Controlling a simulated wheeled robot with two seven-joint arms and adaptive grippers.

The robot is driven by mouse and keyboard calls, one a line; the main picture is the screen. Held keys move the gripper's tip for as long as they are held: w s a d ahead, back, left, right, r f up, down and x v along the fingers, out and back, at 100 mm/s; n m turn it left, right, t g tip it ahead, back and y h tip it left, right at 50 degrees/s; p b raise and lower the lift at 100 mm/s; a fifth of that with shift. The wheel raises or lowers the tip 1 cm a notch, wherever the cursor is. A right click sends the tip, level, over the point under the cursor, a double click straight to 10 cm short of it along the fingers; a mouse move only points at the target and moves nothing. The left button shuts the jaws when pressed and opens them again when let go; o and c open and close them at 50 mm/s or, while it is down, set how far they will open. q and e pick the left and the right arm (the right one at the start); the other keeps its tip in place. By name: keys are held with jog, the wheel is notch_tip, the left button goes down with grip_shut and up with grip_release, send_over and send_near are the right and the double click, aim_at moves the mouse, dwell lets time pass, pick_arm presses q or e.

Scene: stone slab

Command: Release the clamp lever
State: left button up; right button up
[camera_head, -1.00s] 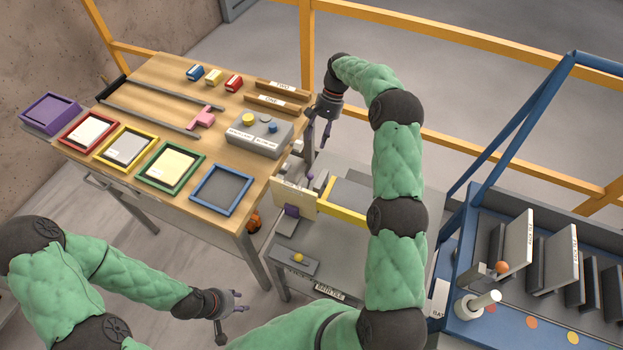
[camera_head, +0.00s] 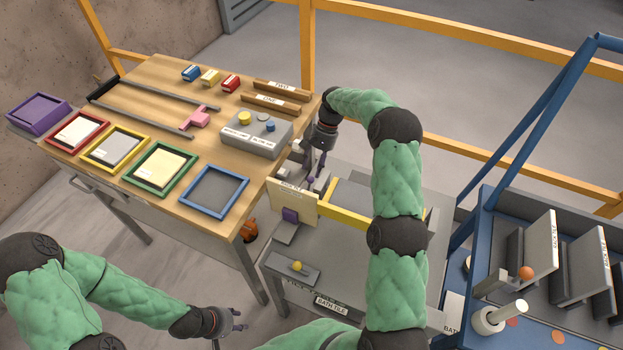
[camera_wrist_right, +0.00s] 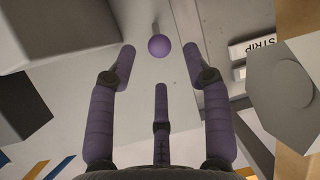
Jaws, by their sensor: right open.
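A lever with a round purple knob (camera_wrist_right: 159,46) shows in the right wrist view, on a thin stem by a pale surface. My right gripper (camera_wrist_right: 159,64) is open, with purple fingers to the left and right of the knob and a third finger below it. The fingers look apart from the knob. My left gripper (camera_head: 238,322) is low at the front, away from the station, and holds nothing visible.
The wooden table (camera_head: 150,95) with coloured trays and a grey button box (camera_head: 256,134) stands left of the station. A yellow bar (camera_head: 343,217) lies right of the tile.

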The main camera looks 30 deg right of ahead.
aim_at(309, 185)
jog(key=shift+b+x, duration=0.55)
jog(key=shift+x, duration=1.65)
grip_shut()
